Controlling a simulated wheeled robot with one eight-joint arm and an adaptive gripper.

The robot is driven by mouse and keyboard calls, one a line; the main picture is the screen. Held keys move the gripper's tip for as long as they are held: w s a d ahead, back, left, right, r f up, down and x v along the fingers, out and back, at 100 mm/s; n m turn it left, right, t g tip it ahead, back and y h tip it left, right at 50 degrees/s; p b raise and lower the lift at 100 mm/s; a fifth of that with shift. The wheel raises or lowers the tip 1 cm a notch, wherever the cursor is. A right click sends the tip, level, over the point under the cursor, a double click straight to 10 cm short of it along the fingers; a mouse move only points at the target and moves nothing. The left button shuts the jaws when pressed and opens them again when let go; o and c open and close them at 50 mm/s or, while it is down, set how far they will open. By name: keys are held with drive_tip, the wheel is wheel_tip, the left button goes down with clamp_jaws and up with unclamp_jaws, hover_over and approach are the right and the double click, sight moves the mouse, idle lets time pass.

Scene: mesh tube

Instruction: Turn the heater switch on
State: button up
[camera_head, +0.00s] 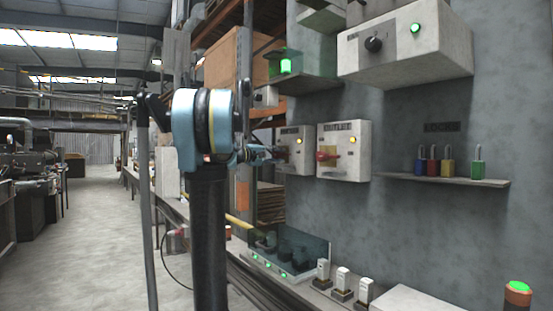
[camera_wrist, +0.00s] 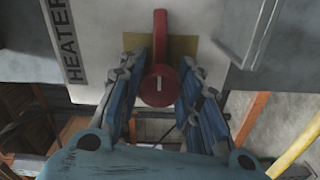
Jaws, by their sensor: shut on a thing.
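The heater box (camera_head: 299,160) is a pale wall box with a small yellow light, partly hidden by my gripper in the head view. In the wrist view its white face (camera_wrist: 110,25) carries the label HEATER. Its red switch (camera_wrist: 159,85) is a round knob with a long handle, over a yellowish plate. My gripper (camera_wrist: 160,72) has its two blue fingers on either side of the red knob, shut on it. In the head view my gripper (camera_head: 272,153) reaches the box from the left, and the heater switch is hidden there.
A similar box (camera_head: 352,165) with a red handle and yellow light stands close on the right. A larger box (camera_head: 430,45) with a black knob hangs above. A shelf (camera_head: 440,180) holds several padlocks. A bench below carries small devices. The aisle (camera_head: 105,240) at left is clear.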

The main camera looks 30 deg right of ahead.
drive_tip(key=shift+a+f+m, duration=0.1)
drive_tip(key=shift+f+m, duration=0.05)
drive_tip(key=shift+m, duration=0.15)
drive_tip(key=shift+s, duration=0.1)
drive_tip(key=o, duration=1)
drive_tip(key=shift+o, duration=0.2)
drive_tip(key=shift+a, duration=0.1)
drive_tip(key=a, duration=1.1)
drive_tip(key=shift+s+a, duration=0.35)
drive_tip(key=shift+f, duration=0.1)
